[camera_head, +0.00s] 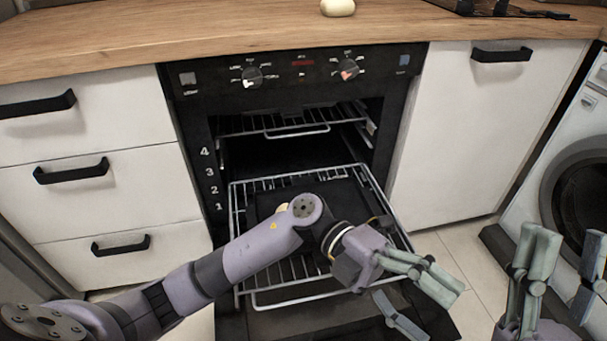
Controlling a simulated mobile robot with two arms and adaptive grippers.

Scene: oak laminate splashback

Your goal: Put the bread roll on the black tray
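A pale, rounded thing, possibly the bread roll (338,7), lies on the wooden counter at the top edge, partly cut off. A dark flat tray (338,190) rests on the pulled-out oven rack, partly hidden by my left arm. A small tan patch (282,208) shows behind that arm over the tray; I cannot tell what it is. My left gripper (432,312) is open and empty at the rack's right front corner. My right gripper (568,240) is open and empty at the lower right, in front of the washing machine, well apart from the tray.
The oven (298,75) is open, with its wire rack (262,300) pulled out. A second rack (255,125) sits higher inside. White drawers (110,130) stand left, a white cabinet (455,130) right, and a washing machine (575,150) far right. A dark object (490,8) lies on the counter.

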